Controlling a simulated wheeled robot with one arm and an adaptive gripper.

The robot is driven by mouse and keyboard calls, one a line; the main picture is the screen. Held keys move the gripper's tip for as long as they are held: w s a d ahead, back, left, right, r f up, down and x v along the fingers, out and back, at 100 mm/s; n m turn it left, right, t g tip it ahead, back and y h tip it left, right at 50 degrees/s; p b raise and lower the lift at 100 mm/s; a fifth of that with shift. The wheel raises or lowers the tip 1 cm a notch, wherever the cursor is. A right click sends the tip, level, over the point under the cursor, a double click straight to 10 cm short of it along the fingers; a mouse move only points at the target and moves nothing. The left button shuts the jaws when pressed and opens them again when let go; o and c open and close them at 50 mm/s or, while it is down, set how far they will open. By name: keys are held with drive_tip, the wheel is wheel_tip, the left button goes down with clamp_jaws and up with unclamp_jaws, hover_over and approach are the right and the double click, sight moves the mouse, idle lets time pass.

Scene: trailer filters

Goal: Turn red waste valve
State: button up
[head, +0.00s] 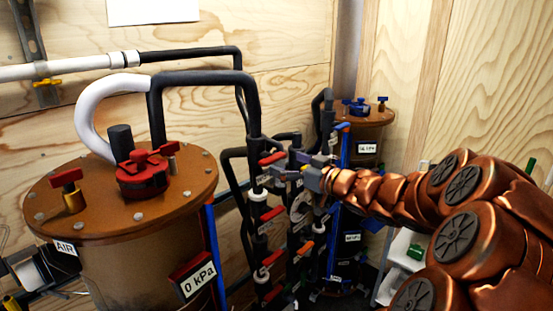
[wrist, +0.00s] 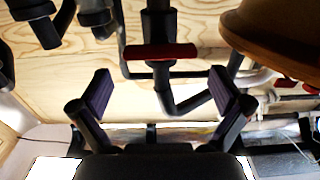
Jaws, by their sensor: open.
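In the head view my gripper (head: 296,167) is at the dark pipe stack in the middle, close to the upper red valve handle (head: 272,158). In the wrist view my gripper (wrist: 161,90) is open, its two purple-padded fingers wide apart. A red bar handle (wrist: 160,52) on a dark vertical pipe lies across the picture, between the fingers and beyond their tips. Nothing is between the pads. Other red handles sit lower on the stack, one at mid height (head: 272,213) and one further down (head: 272,258). No label marks which is the waste valve.
A brown-lidded tank (head: 110,205) with red valves and a 0 kPa display (head: 193,281) stands at left. A smaller tank (head: 362,114) stands behind at right. Dark pipes (head: 205,77) crowd around my gripper. Plywood walls (head: 290,40) close the corner.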

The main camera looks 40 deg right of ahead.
sight(276, 159)
drive_tip(key=shift+x, duration=1.9)
drive_tip(key=c, duration=0.8)
